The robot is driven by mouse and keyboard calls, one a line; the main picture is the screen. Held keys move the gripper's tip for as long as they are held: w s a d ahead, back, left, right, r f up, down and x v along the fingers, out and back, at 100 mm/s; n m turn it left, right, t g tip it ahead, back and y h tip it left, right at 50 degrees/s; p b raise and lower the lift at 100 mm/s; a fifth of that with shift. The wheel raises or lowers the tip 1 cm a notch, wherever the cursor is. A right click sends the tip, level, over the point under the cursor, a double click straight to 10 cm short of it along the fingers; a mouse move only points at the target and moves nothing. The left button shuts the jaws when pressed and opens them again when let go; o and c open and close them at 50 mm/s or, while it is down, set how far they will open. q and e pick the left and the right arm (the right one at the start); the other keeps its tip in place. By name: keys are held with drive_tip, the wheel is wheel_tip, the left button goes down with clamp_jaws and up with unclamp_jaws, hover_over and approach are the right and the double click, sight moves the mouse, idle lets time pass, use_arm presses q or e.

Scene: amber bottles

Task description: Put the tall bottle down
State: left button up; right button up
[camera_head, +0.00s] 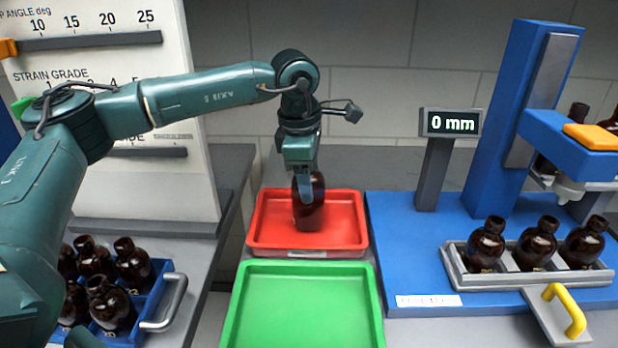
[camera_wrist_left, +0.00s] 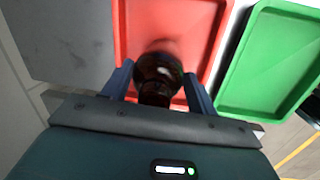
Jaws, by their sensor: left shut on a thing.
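A tall amber bottle (camera_head: 308,208) is upright in my left gripper (camera_head: 304,190), at the red tray (camera_head: 262,238). My left gripper is shut on the bottle's upper part. In the left wrist view the bottle (camera_wrist_left: 158,75) sits between the two fingers of the left gripper (camera_wrist_left: 160,85), with the red tray (camera_wrist_left: 130,40) beneath. I cannot tell whether the bottle's base touches the tray floor. My right gripper does not show.
A green tray (camera_head: 300,310) lies empty in front of the red one. To the right, several amber bottles stand in a grey rack (camera_head: 455,272) on a blue base (camera_head: 400,235). A display post (camera_head: 435,165) reads 0 mm. A blue crate (camera_head: 150,300) of bottles is at lower left.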

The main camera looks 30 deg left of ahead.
use_arm(q)
drive_tip(key=shift+f, duration=0.4)
drive_tip(key=o, duration=1.4)
drive_tip(key=shift+f, duration=0.1)
wheel_tip(320, 180, up, 12)
drive_tip(key=s, duration=0.2)
drive_tip(key=shift+a, duration=0.25)
